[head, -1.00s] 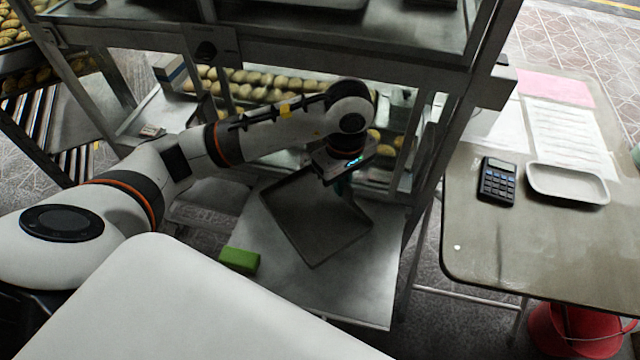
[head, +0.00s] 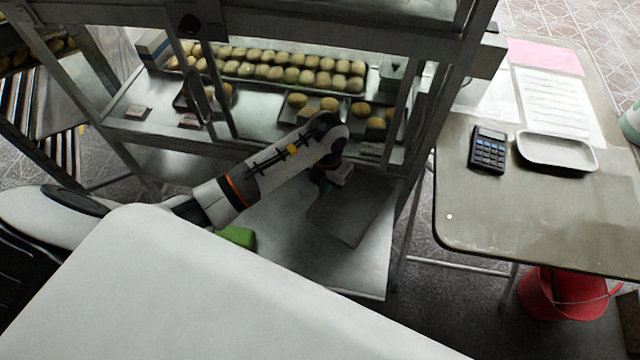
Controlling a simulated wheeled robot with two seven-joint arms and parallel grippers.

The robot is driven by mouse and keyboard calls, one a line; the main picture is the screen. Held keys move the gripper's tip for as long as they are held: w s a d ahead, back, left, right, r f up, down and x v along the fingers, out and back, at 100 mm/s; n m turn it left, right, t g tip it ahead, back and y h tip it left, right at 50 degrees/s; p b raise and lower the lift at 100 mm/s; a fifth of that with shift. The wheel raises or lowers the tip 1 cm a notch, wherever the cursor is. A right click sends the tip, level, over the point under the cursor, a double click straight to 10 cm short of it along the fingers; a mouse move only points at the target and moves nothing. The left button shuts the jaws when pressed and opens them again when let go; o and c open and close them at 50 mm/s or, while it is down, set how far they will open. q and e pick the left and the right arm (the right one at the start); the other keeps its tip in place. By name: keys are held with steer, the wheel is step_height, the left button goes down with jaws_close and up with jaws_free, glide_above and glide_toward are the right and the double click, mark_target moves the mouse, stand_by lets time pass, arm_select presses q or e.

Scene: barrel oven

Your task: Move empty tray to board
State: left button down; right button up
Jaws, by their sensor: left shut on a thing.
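The empty tray (head: 352,218) is dark, flat and square. It is over the grey board-like lower surface (head: 290,262) of the metal rack, near its right side. My left gripper (head: 324,186) is shut on the tray's far left edge, and its fingers are mostly hidden by the wrist. I cannot tell whether the tray touches the surface or hangs just above it. My right gripper is not in view.
A green block (head: 238,237) lies on the lower surface, left of the tray. Rack shelves above hold several buns (head: 290,72). On the right, a table (head: 470,215) carries a calculator (head: 488,148) and a pale dish (head: 556,153). A red bucket (head: 565,297) stands below.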

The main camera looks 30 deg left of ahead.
mark_target(325, 196)
arm_select(q)
steer(key=shift+f, duration=2.65)
steer(key=shift+f+b, duration=0.2)
steer(key=shift+b, duration=0.1)
steer(key=c, duration=1.6)
jaws_free()
steer(key=shift+o, duration=0.2)
steer(key=shift+r, duration=0.1)
